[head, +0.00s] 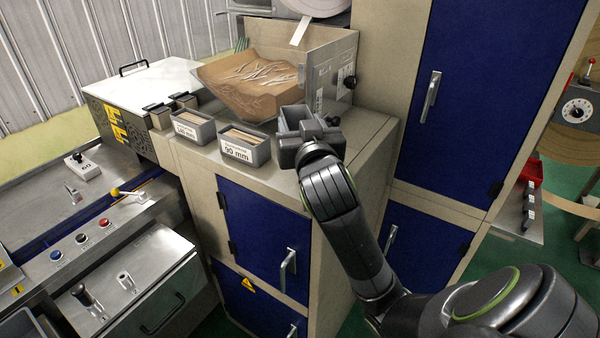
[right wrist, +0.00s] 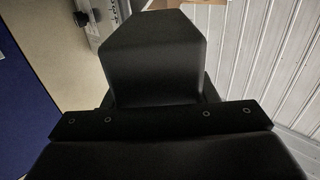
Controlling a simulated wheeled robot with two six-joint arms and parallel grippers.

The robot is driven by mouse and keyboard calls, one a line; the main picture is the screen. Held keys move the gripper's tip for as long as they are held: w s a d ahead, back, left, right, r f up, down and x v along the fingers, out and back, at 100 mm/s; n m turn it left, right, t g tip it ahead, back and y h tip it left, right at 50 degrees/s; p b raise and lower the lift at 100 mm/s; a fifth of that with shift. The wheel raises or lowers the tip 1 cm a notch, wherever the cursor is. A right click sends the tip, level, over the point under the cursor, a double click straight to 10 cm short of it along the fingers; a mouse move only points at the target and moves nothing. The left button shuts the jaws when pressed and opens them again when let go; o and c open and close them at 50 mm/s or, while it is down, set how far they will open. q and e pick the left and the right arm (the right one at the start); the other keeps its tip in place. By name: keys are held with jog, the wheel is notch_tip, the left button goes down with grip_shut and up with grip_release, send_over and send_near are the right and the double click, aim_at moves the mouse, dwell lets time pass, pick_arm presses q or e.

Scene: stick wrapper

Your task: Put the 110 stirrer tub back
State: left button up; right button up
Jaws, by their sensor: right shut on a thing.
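My right gripper (head: 312,143) is shut on a small grey tub (head: 293,114) over the beige cabinet top, just right of the 90 mm tub. The gripper hides much of the held tub, and no label shows on it. I cannot tell whether it touches the cabinet top. The 90 mm tub (head: 245,153) and another labelled grey tub (head: 193,131) stand upright left of it with pale sticks inside. The right wrist view shows mostly my dark gripper body (right wrist: 155,60); the held tub cannot be made out there. My left gripper is not in view.
A large hopper (head: 331,68) with brown material and sticks stands right behind the held tub. The cabinet top (head: 364,128) has free room at its right. A tall cabinet with a blue door (head: 470,75) rises at the right, and a control machine (head: 110,215) stands at the left.

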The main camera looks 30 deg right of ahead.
notch_tip(320, 180, down, 9)
jog(key=shift+s+r, duration=0.1)
dwell(0.3)
jog(key=shift+f, duration=0.2)
jog(key=o, duration=1)
